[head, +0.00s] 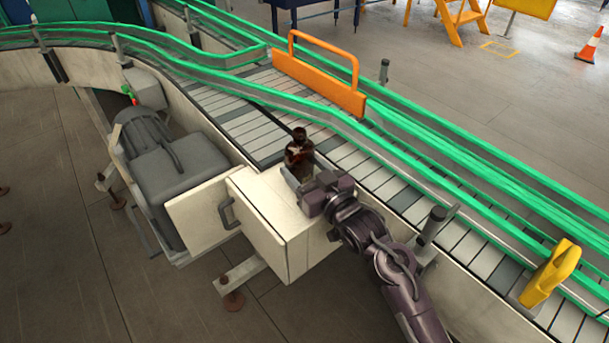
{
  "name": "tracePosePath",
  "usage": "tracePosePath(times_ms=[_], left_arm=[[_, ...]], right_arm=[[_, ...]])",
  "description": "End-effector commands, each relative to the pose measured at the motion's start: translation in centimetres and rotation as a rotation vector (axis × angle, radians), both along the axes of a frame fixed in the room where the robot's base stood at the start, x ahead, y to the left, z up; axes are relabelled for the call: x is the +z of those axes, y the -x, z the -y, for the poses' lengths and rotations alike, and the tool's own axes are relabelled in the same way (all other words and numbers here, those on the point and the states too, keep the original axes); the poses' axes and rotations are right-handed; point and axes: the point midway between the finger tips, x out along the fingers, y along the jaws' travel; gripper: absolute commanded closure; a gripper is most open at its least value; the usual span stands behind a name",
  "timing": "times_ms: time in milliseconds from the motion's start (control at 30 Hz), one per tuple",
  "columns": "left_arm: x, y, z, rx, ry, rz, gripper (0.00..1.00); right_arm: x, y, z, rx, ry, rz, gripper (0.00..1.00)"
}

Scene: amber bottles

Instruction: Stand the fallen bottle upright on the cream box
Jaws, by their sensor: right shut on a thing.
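The amber bottle (298,153) is dark brown and stands about upright at the back right edge of the cream box (263,208), beside the conveyor. My right gripper (304,180) comes in from the lower right and is shut on the bottle's lower part. The gripper hides the bottle's base, so I cannot tell whether it touches the box top. My left gripper is not in view.
The slatted conveyor (352,160) with green rails runs behind the box. An orange gate (318,84) stands across it. A yellow part (550,274) sits on the rail at right. A grey motor unit (178,160) is left of the box.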

Motion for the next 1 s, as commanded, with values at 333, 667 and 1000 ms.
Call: tracePosePath(times_ms=[333, 667, 1000], left_arm=[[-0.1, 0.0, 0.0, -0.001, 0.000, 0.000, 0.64], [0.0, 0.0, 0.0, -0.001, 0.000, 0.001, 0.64], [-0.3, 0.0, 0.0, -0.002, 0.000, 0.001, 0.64]], right_arm=[[-0.3, 0.0, 0.0, 0.000, -0.001, 0.002, 0.65], [-0.3, 0.0, 0.0, 0.000, -0.001, 0.001, 0.17], [-0.1, 1.4, 0.8, 0.000, 0.000, -0.002, 0.17]])
